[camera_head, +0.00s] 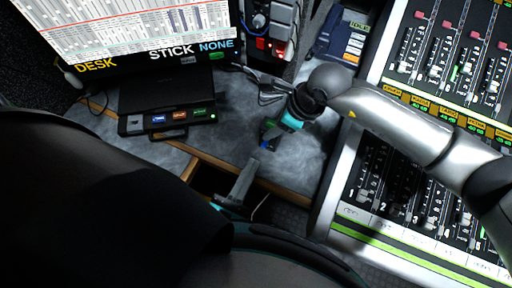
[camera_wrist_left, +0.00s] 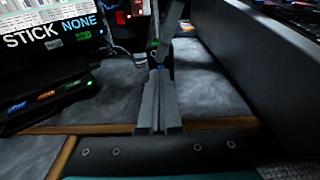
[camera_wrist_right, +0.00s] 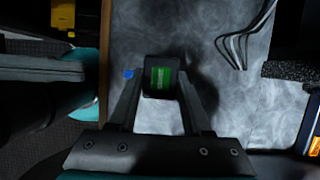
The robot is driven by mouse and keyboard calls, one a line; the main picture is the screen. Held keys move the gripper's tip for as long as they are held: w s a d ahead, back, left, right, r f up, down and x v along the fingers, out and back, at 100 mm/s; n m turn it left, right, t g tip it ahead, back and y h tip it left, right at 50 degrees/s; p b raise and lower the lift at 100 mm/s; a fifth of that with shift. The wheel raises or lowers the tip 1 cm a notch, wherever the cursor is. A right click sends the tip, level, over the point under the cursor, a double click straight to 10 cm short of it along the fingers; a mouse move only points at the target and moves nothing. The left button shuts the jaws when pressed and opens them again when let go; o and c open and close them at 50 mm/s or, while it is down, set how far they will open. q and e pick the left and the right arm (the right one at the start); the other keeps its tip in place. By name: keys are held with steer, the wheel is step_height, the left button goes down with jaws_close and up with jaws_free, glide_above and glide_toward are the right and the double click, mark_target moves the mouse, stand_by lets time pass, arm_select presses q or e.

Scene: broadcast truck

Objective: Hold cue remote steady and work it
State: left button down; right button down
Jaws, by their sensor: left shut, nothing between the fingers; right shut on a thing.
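The cue remote (camera_wrist_right: 161,77) is a small black block with a lit green face. My right gripper (camera_wrist_right: 158,92) is shut on it, with a finger on each side. In the head view the remote (camera_head: 269,133) is small and dark, above the grey desk, with a blue spot at its lower end. My left gripper (camera_head: 249,170) is shut and empty, just below the remote in the head view. In the left wrist view its closed fingertips (camera_wrist_left: 160,74) point at the remote, close to the blue spot. I cannot tell whether they touch.
A black box (camera_head: 168,120) with blue, orange and green labels stands on the desk (camera_head: 228,130) at left. A monitor (camera_head: 140,35) reading DESK, STICK, NONE is behind it. Cables (camera_head: 264,88) lie at the back. A mixing console (camera_head: 385,185) bounds the right.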

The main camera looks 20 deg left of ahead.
arm_select(q)
steer(key=shift+s+r, duration=1.15)
steer(key=shift+s, duration=0.3)
arm_select(e)
steer(key=shift+c, duration=1.3)
jaws_free()
